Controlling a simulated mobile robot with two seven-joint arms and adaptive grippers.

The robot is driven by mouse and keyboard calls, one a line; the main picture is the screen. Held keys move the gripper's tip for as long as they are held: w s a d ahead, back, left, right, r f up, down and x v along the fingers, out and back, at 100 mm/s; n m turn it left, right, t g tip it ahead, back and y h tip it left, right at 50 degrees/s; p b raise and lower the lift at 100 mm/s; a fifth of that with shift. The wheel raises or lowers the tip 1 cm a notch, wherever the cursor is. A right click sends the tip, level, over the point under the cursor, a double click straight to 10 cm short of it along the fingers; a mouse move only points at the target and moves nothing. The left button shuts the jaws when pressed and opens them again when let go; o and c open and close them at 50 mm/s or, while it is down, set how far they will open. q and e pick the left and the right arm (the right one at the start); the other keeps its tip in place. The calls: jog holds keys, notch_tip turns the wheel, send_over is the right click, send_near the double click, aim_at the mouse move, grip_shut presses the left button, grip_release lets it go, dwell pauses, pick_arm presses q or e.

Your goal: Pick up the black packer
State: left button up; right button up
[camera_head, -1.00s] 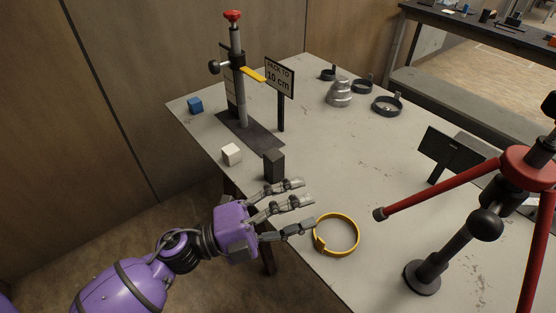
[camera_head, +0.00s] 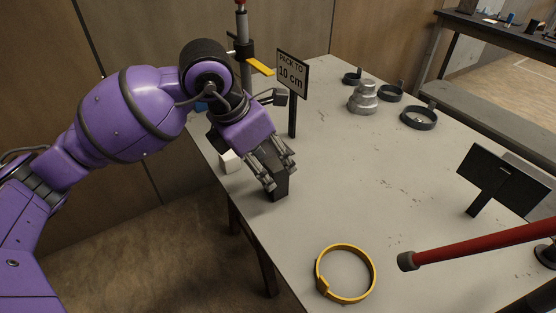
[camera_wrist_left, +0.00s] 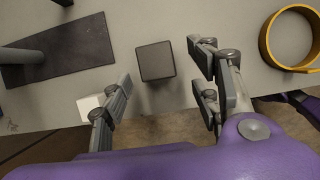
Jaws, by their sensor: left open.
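The black packer (camera_head: 277,188), a dark upright block, stands near the table's left edge. It also shows from above in the left wrist view (camera_wrist_left: 156,62), its square top in the gap between my finger pairs. My left gripper (camera_head: 280,175) is open, pointing down over the packer, and its fingers hide part of it in the head view. In the left wrist view the open fingers (camera_wrist_left: 160,80) lie on either side of the packer with clear gaps. My right gripper is not in view.
A white block (camera_head: 229,162) stands left of the packer, partly hidden. A "PACK TO 10 cm" sign (camera_head: 292,76) is behind it. A yellow ring (camera_head: 320,272) lies nearer the front. A red bar (camera_head: 480,246) reaches in from the right. The table (camera_head: 350,190) between is clear.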

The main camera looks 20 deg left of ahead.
aim_at(272, 165)
pick_arm(q)
jog(key=x, duration=0.5)
jog(key=shift+w+f, duration=0.1)
jog(key=shift+w, duration=0.15)
grip_shut()
